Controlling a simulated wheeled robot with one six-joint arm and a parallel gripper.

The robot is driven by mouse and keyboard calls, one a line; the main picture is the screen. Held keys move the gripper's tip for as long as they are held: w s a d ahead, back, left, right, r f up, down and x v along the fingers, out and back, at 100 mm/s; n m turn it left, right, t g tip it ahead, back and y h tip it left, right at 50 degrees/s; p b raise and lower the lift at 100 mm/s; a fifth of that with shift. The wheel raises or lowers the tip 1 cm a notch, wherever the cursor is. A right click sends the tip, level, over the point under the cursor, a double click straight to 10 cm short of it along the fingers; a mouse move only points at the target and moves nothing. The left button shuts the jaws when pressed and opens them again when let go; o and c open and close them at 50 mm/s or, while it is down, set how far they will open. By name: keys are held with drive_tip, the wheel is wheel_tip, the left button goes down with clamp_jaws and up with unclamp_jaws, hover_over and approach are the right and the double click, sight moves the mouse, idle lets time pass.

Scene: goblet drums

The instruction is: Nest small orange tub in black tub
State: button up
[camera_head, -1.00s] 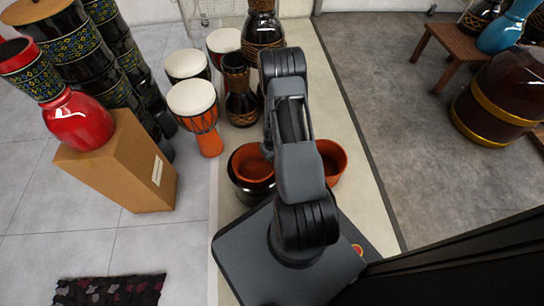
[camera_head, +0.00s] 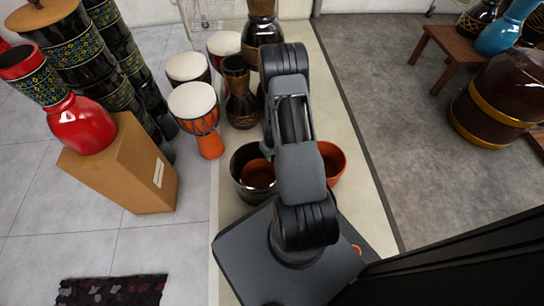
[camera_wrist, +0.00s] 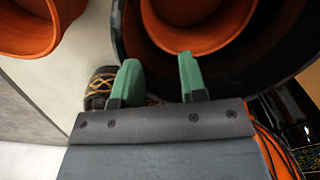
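The small orange tub (camera_head: 257,173) sits inside the black tub (camera_head: 239,186) in the head view, partly hidden by my arm. In the wrist view the small orange tub (camera_wrist: 195,22) is at the top, surrounded by the dark wall of the black tub (camera_wrist: 288,40). My gripper (camera_wrist: 158,72) shows two green fingers spread apart with nothing visibly clamped between them. The right fingertip overlaps the near edge of the orange tub in the picture; whether it touches is unclear. My gripper is hidden behind the arm in the head view.
Another orange tub (camera_head: 332,162) stands to the right of the black tub. Goblet drums (camera_head: 195,108) stand behind and left. A cardboard box (camera_head: 125,170) bearing a red drum (camera_head: 82,125) is at left. The pale floor strip at right is clear.

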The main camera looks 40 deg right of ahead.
wheel_tip(320, 180, up, 11)
drive_tip(key=p, duration=0.4)
drive_tip(key=shift+f, duration=0.2)
idle(0.3)
drive_tip(key=a+r+t+p, duration=0.1)
drive_tip(key=a+r+p, duration=0.35)
drive_tip(key=r, duration=0.75)
drive_tip(key=w+a+r+p, duration=0.1)
drive_tip(key=r+p, duration=0.6)
drive_tip(key=r, duration=0.4)
drive_tip(key=a+r+t+p, duration=0.15)
drive_tip(key=r+p, duration=0.35)
drive_tip(key=r, duration=0.7)
drive_tip(key=s+a+r+p, duration=0.3)
drive_tip(key=r+p, duration=0.3)
drive_tip(key=r, duration=0.4)
drive_tip(key=s+a+r+p, duration=0.3)
drive_tip(key=r+p, duration=0.3)
drive_tip(key=r, duration=0.4)
drive_tip(key=s+a+r+n+t+p, duration=0.1)
drive_tip(key=s+a+r+p, duration=0.3)
drive_tip(key=r, duration=0.6)
drive_tip(key=shift+s+r+p, duration=0.3)
drive_tip(key=shift+r+p, duration=0.1)
drive_tip(key=shift+p, duration=0.5)
drive_tip(key=shift+a, duration=0.1)
